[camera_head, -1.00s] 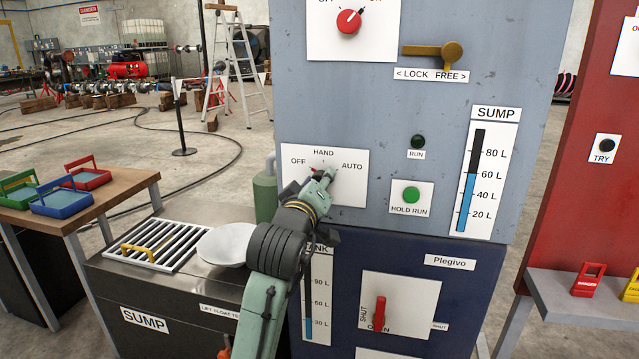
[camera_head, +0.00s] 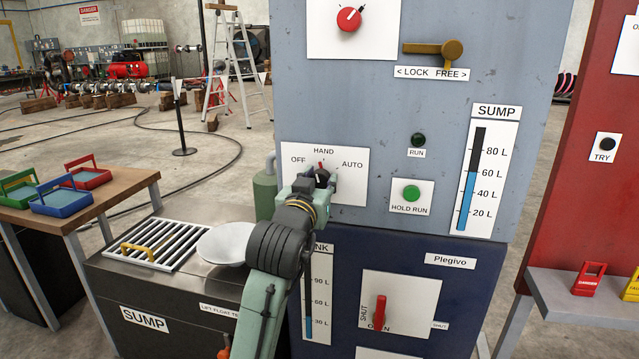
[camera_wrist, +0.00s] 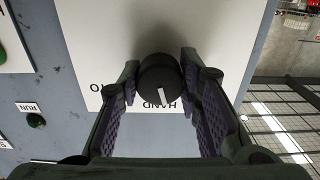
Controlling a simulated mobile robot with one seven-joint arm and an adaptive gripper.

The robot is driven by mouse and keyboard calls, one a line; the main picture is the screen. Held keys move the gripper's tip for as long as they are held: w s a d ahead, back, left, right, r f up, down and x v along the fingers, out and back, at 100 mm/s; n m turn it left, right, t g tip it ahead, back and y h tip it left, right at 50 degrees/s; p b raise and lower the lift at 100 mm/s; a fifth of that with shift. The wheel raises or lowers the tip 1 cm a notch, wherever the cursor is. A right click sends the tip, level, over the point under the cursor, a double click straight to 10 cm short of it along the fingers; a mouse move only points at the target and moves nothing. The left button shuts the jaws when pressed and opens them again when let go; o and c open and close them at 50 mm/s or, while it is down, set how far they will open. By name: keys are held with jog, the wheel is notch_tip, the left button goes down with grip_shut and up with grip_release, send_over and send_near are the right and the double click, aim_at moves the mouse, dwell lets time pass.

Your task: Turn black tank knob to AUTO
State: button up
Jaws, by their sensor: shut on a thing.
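The black tank knob (camera_wrist: 157,72) sits on a white plate (camera_head: 350,188) marked OFF, HAND and AUTO, low on the grey-blue panel. In the wrist view its white pointer line aims at the HAND label. My gripper (camera_head: 319,182) is at the knob and hides most of it in the head view. In the wrist view the two fingers lie on either side of the knob, shut on it. The AUTO label is clear to the right of my gripper in the head view.
A red knob (camera_head: 349,18) and a brass lever (camera_head: 435,53) are higher on the panel. A green HOLD RUN button (camera_head: 411,194) is to the right. Below are a red valve handle (camera_head: 380,312) and, at left, the sump bench with a white bowl (camera_head: 225,244).

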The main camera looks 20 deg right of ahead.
jog(key=m, duration=0.3)
jog(key=shift+m+b, duration=0.3)
jog(key=shift+b, duration=0.1)
jog(key=m+b, duration=0.1)
jog(key=m, duration=0.2)
jog(key=shift+m, duration=0.3)
jog(key=m+b, duration=0.1)
jog(key=m, duration=0.3)
jog(key=shift+m, duration=0.3)
jog(key=shift+m+b, duration=0.65)
jog(key=shift+m, duration=0.85)
jog(key=o, duration=1.1)
jog(key=shift+o, duration=0.2)
jog(key=v, duration=1.2)
